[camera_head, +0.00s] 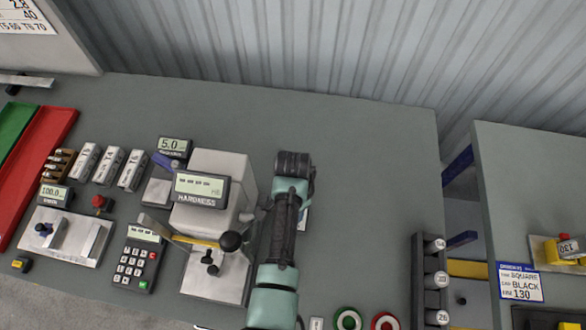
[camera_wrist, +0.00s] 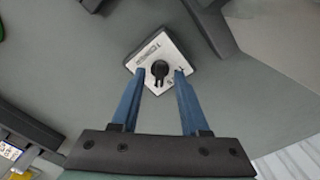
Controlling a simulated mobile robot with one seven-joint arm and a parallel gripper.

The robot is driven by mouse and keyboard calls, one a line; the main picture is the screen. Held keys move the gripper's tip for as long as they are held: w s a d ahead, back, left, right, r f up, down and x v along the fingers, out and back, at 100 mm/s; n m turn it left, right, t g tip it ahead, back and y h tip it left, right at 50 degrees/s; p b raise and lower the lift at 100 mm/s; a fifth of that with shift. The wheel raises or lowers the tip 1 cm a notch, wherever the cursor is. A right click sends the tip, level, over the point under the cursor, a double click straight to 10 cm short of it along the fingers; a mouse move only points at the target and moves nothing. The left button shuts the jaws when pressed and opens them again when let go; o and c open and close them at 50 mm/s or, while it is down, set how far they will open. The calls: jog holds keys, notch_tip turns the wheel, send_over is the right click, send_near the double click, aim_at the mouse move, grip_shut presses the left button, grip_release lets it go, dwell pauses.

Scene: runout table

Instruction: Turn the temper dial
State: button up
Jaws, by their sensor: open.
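The temper dial is a black knob (camera_wrist: 159,70) on a small pale square plate (camera_wrist: 146,54) with dark markings, which are too small to read. It shows in the wrist view near the top centre. My gripper (camera_wrist: 160,75) has two blue fingers, open, with their tips over the plate on either side of the knob. I see a gap on both sides, and cannot tell how far above the plate the tips are. In the head view my arm hides the gripper and the knob. A sliver of a pale plate (camera_head: 303,217) shows just right of the arm.
A keypad (camera_head: 136,266) is further left. Green (camera_head: 347,319) and red (camera_head: 384,321) rings lie at the front, and a rack of rolls (camera_head: 431,280) is to the right. The back right tabletop is clear.

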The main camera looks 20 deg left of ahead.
notch_tip(320, 180, up, 12)
jog(key=b, duration=0.2)
jog(key=shift+r, duration=0.25)
dwell(0.4)
jog(key=w+r+n+t+y+b, duration=0.25)
jog(key=w+r+t, duration=0.45)
jog(key=w+r, duration=0.45)
jog(key=w+d+r+t+b, duration=0.1)
jog(key=w+d+r+t, duration=0.15)
jog(key=r, duration=0.35)
jog(key=w+d+r+t, duration=0.1)
jog(key=r+t, duration=0.2)
jog(key=r, duration=0.3)
jog(key=w+d+r+t+b, duration=0.1)
jog(key=d+r+t, duration=0.15)
jog(key=r, duration=0.35)
jog(key=s+d+r+n+t+b, duration=0.1)
jog(key=s+r+t, duration=0.3)
jog(key=r, duration=0.4)
jog(key=s+d+r+n+t+h+b, duration=0.1)
jog(key=s+d+r+t, duration=0.2)
jog(key=s+r, duration=0.3)
jog(key=s+d+r+n+t+h+b, duration=0.1)
jog(key=s+r+t, duration=0.4)
jog(key=r, duration=0.6)
jog(key=shift+s+d, duration=0.4)
jog(key=shift+d, duration=0.35)
